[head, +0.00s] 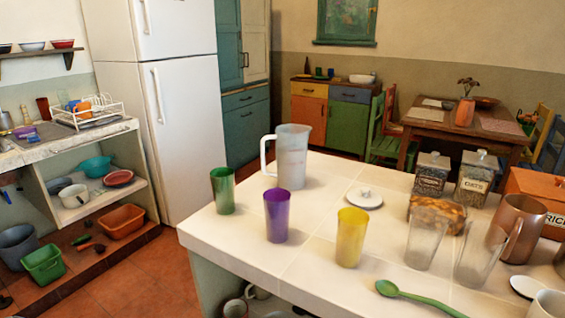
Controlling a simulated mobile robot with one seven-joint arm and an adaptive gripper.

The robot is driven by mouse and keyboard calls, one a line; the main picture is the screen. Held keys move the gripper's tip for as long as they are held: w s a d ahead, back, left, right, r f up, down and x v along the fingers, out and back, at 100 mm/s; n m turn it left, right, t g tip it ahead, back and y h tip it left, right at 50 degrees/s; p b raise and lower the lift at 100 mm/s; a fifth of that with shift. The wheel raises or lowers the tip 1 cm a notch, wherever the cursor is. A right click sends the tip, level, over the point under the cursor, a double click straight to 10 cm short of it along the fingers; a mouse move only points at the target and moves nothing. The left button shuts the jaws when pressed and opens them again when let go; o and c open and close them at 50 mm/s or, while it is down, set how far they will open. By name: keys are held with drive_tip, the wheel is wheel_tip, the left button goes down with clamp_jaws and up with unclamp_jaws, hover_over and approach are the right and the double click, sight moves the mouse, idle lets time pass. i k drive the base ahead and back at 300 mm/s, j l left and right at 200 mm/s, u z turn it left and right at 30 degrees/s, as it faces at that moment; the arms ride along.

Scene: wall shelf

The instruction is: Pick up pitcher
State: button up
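A translucent whitish pitcher (291,160) stands upright near the far left edge of the white tiled counter (310,255). Its handle is on its left side. A copper-coloured vessel with a handle (512,228) stands at the right of the counter; it may be a mug or a second pitcher. My gripper is not in the head view.
Green (223,190), purple (277,215) and yellow (351,237) cups stand in front of the pitcher. A white lid (364,198) lies to its right. Two clear glasses, jars, a bread-like item and a green spoon (415,298) crowd the right side.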

sight(291, 139)
drive_tip(key=j, duration=0.45)
drive_tip(key=i+j+u, duration=0.1)
drive_tip(key=j, duration=0.3)
drive_tip(key=i+j, duration=0.15)
drive_tip(key=j, duration=0.3)
